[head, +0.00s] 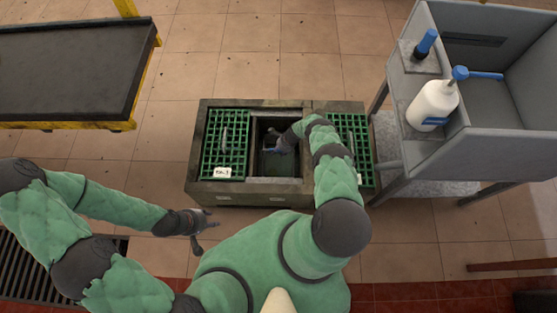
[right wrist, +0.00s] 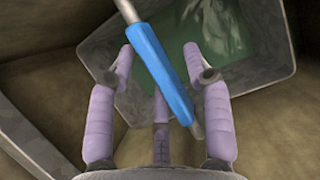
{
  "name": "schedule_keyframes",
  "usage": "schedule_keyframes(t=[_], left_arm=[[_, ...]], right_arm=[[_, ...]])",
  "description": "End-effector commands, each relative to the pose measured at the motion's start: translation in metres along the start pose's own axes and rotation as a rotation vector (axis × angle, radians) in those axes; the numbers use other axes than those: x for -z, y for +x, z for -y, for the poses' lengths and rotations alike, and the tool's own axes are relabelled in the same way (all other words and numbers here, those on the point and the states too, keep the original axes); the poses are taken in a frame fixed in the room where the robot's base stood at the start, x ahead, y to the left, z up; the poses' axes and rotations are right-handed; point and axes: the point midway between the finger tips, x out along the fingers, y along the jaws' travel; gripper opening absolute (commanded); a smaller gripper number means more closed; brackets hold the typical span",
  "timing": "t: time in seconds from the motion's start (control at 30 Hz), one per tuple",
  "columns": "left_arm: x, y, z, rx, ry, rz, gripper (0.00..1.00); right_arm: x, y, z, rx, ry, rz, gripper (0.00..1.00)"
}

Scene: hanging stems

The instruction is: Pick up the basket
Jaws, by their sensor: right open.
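My right gripper (head: 279,145) reaches down into the open middle well of a dark box on the floor. In the right wrist view its fingers (right wrist: 158,52) are open on both sides of a blue grip (right wrist: 163,75) on a metal rod, without closing on it. The rod looks like a handle; its attachment is out of view. Below it is a grey-rimmed container (right wrist: 268,86) with a green inside, perhaps the basket; I cannot tell for sure. My left gripper (head: 205,226) is open and empty, left of the box's front edge.
Green grates (head: 225,145) flank the well. A grey sink stand (head: 480,140) with a white bottle (head: 432,105) stands at the right. A dark, yellow-framed table (head: 75,70) is at the upper left. Tiled floor is clear behind the box.

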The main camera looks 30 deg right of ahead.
Motion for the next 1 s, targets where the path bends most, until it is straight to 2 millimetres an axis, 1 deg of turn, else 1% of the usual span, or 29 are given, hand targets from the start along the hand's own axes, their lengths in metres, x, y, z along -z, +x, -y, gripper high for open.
schedule_keyframes(t=[0.43, 0.47, 0.5, 0.57, 0.6, 0.63, 1.0], left_arm=[[-0.0001, 0.0001, 0.0, 0.0, 0.0, 0.0, 0.4], [-0.0001, 0.0001, 0.0, 0.0, 0.0, 0.0, 0.4], [-0.0001, 0.0001, 0.0, 0.0, 0.0, 0.0, 0.4], [-0.0001, 0.0001, 0.0, 0.0, 0.0, 0.0, 0.4], [-0.0001, 0.0001, 0.0, 0.0, 0.0, 0.0, 0.4], [0.0, 0.0001, 0.0, 0.0, 0.0, 0.0, 0.4], [-0.0001, 0.0001, 0.0, 0.0, 0.0, 0.0, 0.4]], right_arm=[[0.0011, 0.0024, -0.0004, -0.001, 0.0, 0.0, 0.5], [0.0011, 0.0024, -0.0004, -0.001, 0.0, 0.0, 0.45], [0.0011, 0.0024, -0.0003, -0.001, 0.0, 0.0, 0.33], [0.0011, 0.0024, -0.0003, -0.001, 0.0, 0.0, 0.16], [0.0011, 0.0024, -0.0003, -0.001, 0.0, 0.0, 0.05], [0.0011, 0.0024, -0.0003, -0.001, 0.0, 0.0, 0.0], [0.0005, 0.001, 0.0007, 0.001, 0.0, 0.0, 0.0]])
